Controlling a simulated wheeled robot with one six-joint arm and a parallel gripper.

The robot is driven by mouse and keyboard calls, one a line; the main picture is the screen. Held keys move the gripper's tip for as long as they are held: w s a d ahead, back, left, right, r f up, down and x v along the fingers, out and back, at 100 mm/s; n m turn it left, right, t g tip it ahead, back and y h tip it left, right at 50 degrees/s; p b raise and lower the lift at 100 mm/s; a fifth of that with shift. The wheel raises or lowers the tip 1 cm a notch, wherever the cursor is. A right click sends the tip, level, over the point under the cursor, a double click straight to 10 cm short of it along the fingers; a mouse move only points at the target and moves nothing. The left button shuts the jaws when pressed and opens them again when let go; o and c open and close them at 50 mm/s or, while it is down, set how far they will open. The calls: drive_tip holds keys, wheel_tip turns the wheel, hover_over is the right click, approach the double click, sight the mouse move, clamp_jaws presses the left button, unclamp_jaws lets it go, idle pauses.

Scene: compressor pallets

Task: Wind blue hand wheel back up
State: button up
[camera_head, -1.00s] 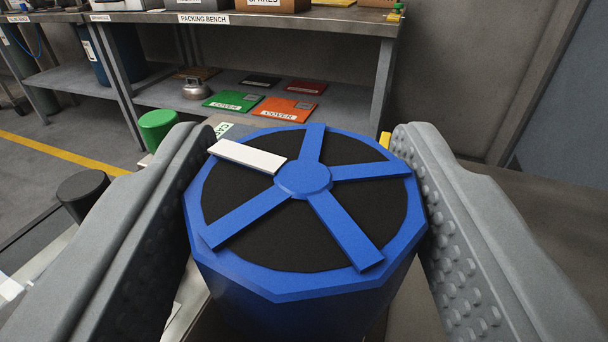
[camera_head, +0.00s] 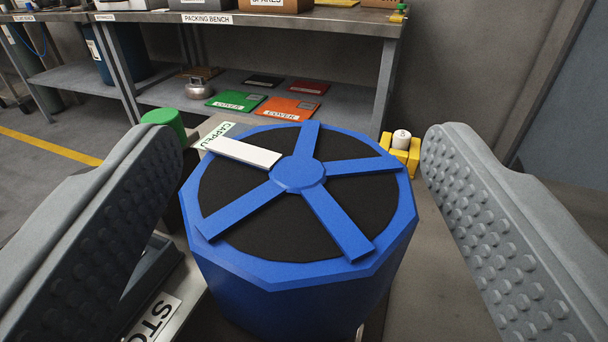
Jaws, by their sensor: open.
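The blue hand wheel (camera_head: 299,174) is large in the middle of the view, a many-sided blue drum with blue spokes over a black top. One spoke is white (camera_head: 242,152) and points to the upper left. My gripper (camera_head: 303,190) is open, with one ridged grey finger on each side of the wheel. Gaps show between both fingers and the rim, and the wider one is on the right. The lower side of the wheel is partly out of view.
A green cylinder (camera_head: 164,124) stands behind the left finger. A yellow holder (camera_head: 411,152) with a white piece is behind the wheel at right. The packing bench (camera_head: 250,20) stands behind, with green (camera_head: 236,101) and orange (camera_head: 287,108) covers on its lower shelf.

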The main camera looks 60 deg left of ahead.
sight(297, 303)
drive_tip(key=v, duration=0.7)
drive_tip(key=shift+d, duration=0.1)
drive_tip(key=shift+s, duration=0.1)
drive_tip(key=s+a+r+m+t+h, duration=0.25)
drive_tip(key=s+r+t, duration=0.25)
drive_tip(key=s+r, duration=0.6)
drive_tip(key=s+a+r+m+t+h, duration=0.1)
drive_tip(key=s+a+r+t+h, duration=0.2)
drive_tip(key=s+r, duration=0.8)
drive_tip(key=s+r+m+t+h, duration=0.35)
drive_tip(key=s+r, duration=0.25)
drive_tip(key=r, duration=0.2)
drive_tip(key=s+m+h, duration=0.2)
drive_tip(key=s+h, duration=0.1)
drive_tip(key=s, duration=0.8)
drive_tip(key=s+f+m+g+h, duration=0.1)
drive_tip(key=s+f, duration=0.5)
drive_tip(key=s, duration=0.7)
drive_tip(key=s+f+m+g+h, duration=0.1)
drive_tip(key=s+f, duration=0.6)
drive_tip(key=s, duration=0.7)
drive_tip(key=shift+a+g+h, duration=0.35)
drive_tip(key=shift+g+h, duration=0.15)
drive_tip(key=shift+g, duration=0.45)
